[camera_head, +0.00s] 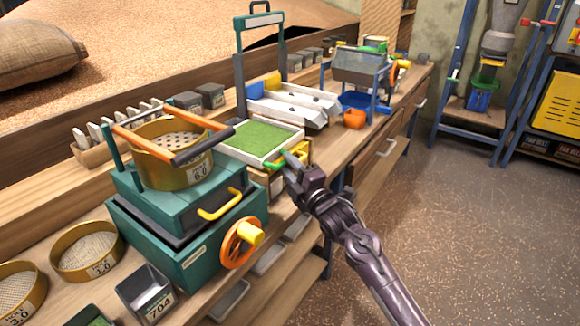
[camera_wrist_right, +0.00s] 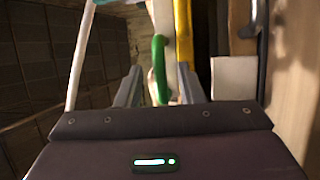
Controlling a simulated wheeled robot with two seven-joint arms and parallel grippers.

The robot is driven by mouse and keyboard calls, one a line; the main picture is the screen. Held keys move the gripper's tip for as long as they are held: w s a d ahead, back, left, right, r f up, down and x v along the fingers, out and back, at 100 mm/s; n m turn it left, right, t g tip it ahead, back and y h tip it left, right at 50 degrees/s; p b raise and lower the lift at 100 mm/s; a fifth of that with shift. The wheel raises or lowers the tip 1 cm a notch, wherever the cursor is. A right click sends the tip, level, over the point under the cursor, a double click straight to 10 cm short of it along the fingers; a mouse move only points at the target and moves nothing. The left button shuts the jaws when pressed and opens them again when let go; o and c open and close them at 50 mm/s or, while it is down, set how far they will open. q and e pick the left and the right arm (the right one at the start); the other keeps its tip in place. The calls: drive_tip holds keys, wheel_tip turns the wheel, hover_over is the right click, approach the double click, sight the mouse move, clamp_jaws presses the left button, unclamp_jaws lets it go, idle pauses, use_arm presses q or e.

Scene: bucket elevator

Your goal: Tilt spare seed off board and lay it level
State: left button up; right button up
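The board (camera_head: 259,141) is a white-framed tray with a green surface, on the bench right of the teal sieve machine. A green handle (camera_head: 274,163) projects from its near edge. Single seeds on it are too small to make out. My right gripper (camera_head: 287,160) is at this handle, its arm coming from the lower right. In the right wrist view the green handle (camera_wrist_right: 160,68) stands between my two fingers, with gaps on both sides, so the gripper is open. My left gripper is out of view.
The teal sieve machine (camera_head: 180,215) with an orange handwheel (camera_head: 241,243) stands close on the left. A white tray machine (camera_head: 290,103) stands behind the board. A yellow part (camera_head: 292,155) lies just beside the handle. Open floor (camera_head: 440,220) is at the right.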

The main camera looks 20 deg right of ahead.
drive_tip(key=shift+w, duration=0.15)
drive_tip(key=shift+c, duration=0.4)
clamp_jaws()
